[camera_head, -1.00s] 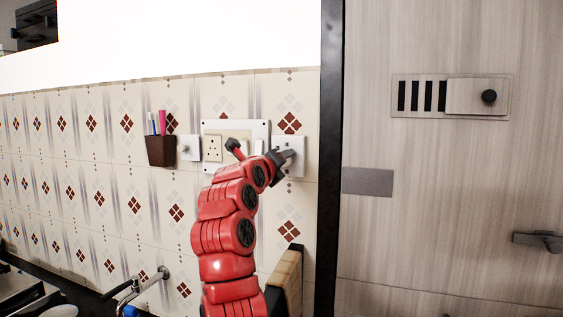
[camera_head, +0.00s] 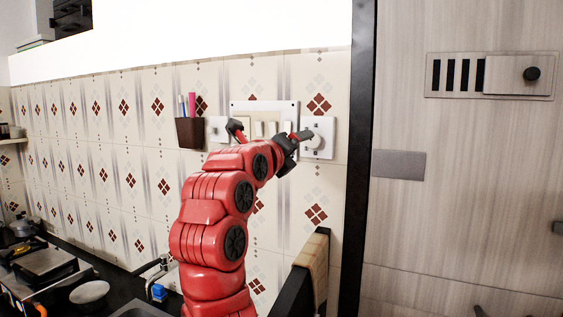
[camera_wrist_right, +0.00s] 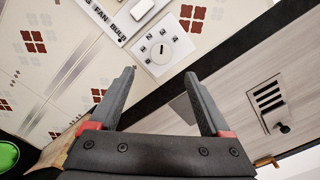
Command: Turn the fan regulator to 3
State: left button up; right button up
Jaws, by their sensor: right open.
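The fan regulator (camera_head: 326,148) is a square white plate with a round white knob, mounted on the tiled wall at the right end of the switchboard. In the right wrist view, the regulator knob (camera_wrist_right: 157,50) shows its dial with printed digits around it. A small dark mark is on the knob; the digit it points to is too small to tell. My right gripper (camera_head: 299,141) is just left of the knob in the head view and partly overlaps the plate. In its wrist view, the open, empty fingers (camera_wrist_right: 160,76) have the knob ahead, beyond the gap between their tips.
The white switchboard (camera_head: 265,106) with switches is left of the regulator, partly hidden by my arm. A brown pen holder (camera_head: 189,133) hangs farther left. A dark door frame (camera_head: 362,200) and wood-look door (camera_head: 470,210) stand right. A wooden board (camera_head: 313,262) is below.

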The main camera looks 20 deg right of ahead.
jog(key=b+v, duration=0.1)
jog(key=v, duration=0.6)
jog(key=shift+s, duration=0.2)
jog(key=shift+a, duration=0.2)
